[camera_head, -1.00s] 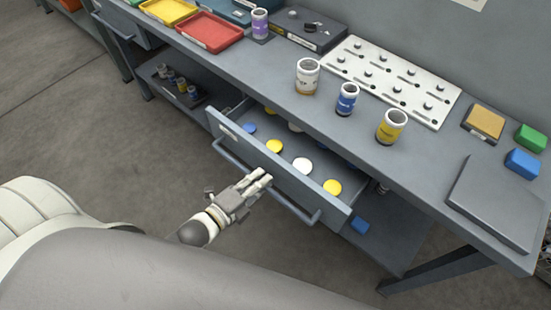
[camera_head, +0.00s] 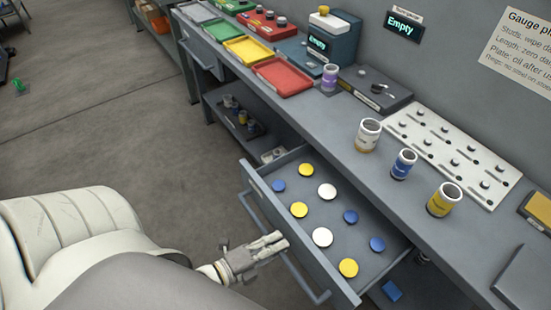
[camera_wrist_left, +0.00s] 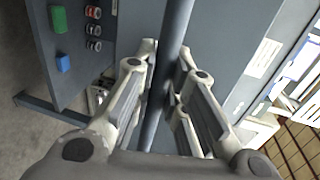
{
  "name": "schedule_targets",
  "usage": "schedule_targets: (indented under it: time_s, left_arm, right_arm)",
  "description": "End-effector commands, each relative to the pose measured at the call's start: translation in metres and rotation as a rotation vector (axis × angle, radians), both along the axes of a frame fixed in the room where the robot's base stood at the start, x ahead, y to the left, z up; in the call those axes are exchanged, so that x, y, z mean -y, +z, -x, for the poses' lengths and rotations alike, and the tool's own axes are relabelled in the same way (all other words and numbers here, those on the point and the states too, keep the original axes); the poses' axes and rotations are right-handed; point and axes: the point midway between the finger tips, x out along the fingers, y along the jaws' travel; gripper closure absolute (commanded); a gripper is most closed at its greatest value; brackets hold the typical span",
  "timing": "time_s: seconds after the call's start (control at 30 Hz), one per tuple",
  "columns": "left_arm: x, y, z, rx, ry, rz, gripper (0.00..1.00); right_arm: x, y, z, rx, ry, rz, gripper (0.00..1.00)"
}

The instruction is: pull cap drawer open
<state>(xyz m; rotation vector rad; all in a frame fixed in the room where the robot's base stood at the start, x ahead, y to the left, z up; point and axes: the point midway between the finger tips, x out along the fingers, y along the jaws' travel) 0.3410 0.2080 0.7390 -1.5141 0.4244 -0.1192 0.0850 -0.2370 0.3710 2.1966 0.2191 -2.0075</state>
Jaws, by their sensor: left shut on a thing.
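The cap drawer (camera_head: 262,192) is a grey drawer under the workbench and stands well out from it. Several yellow, white and blue caps lie in it, such as a white cap (camera_head: 322,237). A long bar handle (camera_head: 297,277) runs along its front. My left gripper (camera_head: 277,243) is at the handle. In the left wrist view the handle bar (camera_wrist_left: 171,60) passes between the two fingers of my left gripper (camera_wrist_left: 168,72), which is shut on it. My right gripper is not in view.
On the bench stand three open cylinders, white (camera_head: 368,135), blue (camera_head: 403,164) and yellow (camera_head: 443,199), before a white peg plate (camera_head: 455,150). Red (camera_head: 283,76) and yellow (camera_head: 247,51) trays lie farther left. A lower shelf (camera_head: 235,125) holds small jars.

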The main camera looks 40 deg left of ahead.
Motion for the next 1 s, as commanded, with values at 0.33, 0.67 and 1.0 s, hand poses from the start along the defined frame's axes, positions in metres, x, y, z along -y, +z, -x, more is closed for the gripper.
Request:
schedule_targets:
  time_s: [0.33,0.67,1.0]
  left_arm:
    - [0.0,0.0,0.0,-0.001,0.001,-0.001,0.65]
    - [-0.005,0.002,0.014,-0.004,0.002,-0.001,0.65]
    - [-0.028,0.015,0.076,-0.006,0.002,-0.002,0.65]
  right_arm:
    - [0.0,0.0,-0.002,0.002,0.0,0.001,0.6]
    - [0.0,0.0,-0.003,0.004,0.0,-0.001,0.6]
    - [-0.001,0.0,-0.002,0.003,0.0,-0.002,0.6]
